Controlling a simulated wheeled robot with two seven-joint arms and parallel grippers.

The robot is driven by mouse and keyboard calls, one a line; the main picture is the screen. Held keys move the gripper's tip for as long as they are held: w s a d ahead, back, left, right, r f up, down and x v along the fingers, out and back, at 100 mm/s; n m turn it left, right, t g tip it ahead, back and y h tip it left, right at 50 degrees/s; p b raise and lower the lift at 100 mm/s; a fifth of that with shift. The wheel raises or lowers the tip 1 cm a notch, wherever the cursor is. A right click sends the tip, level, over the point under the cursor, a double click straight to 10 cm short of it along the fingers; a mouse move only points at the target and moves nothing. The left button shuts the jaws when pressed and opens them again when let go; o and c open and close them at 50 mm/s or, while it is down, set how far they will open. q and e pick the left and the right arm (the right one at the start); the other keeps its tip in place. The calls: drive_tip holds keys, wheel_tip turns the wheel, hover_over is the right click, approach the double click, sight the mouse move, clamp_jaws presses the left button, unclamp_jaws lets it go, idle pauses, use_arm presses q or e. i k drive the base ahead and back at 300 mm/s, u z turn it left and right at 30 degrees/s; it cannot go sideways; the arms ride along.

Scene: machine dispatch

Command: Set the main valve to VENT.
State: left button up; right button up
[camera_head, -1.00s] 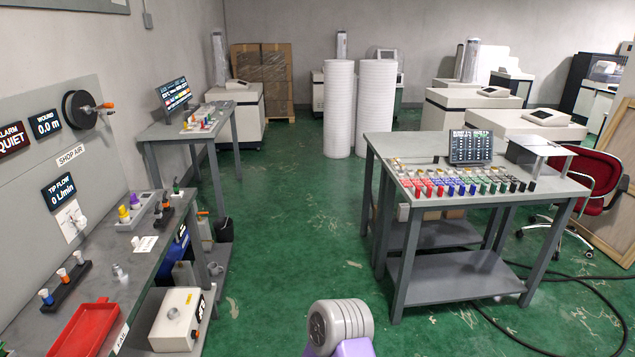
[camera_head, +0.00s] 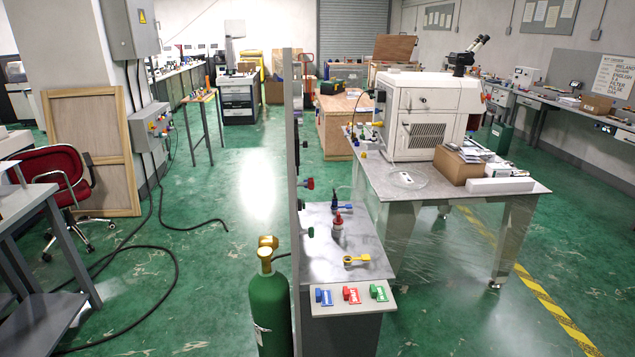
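I cannot pick out a main valve or read a VENT mark in this view. A thin upright panel (camera_head: 293,215) stands edge-on near the middle, so its face is mostly hidden. A small red knob (camera_head: 309,184) and a green knob (camera_head: 311,232) stick out from its right side. A green gas cylinder (camera_head: 269,305) with a brass top (camera_head: 267,246) stands just left of the panel. A grey bench (camera_head: 322,262) extends right of the panel. Blue (camera_head: 324,297), red (camera_head: 352,295) and green (camera_head: 379,292) tagged pieces sit on its front ledge. Neither gripper is in view.
A red-topped bottle (camera_head: 338,226) and a yellow ringed piece (camera_head: 357,260) are on the bench. A table (camera_head: 460,190) with a white machine (camera_head: 423,115) stands behind right. A black hose (camera_head: 165,290) crosses the floor at left. Green floor is open left of the cylinder.

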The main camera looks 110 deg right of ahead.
sight(311, 184)
drive_tip(key=k, duration=0.85)
drive_tip(key=z, duration=3)
